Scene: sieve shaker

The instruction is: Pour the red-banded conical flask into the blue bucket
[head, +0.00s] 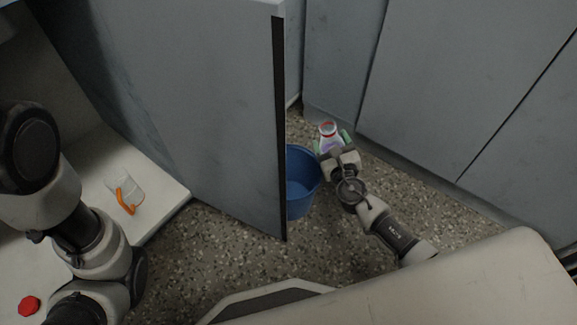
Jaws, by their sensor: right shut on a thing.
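The red-banded conical flask (329,130) is in the middle of the head view, with a red ring near its top and pale, faintly purple glass below. My right gripper (334,145) is shut on the flask, with greenish finger pads on either side of it. The flask looks close to upright. The blue bucket (302,185) stands on the floor just left of the right gripper. Its left part is hidden behind the grey door panel. My left arm comes in at the left, but its gripper is not in view.
A grey door panel (200,110) stands between the bucket and the white worktop (165,200). A clear beaker with an orange handle (126,200) and a red cap (29,306) are on the worktop. Grey cabinets (450,90) line the right. Speckled floor (250,265) is free in front.

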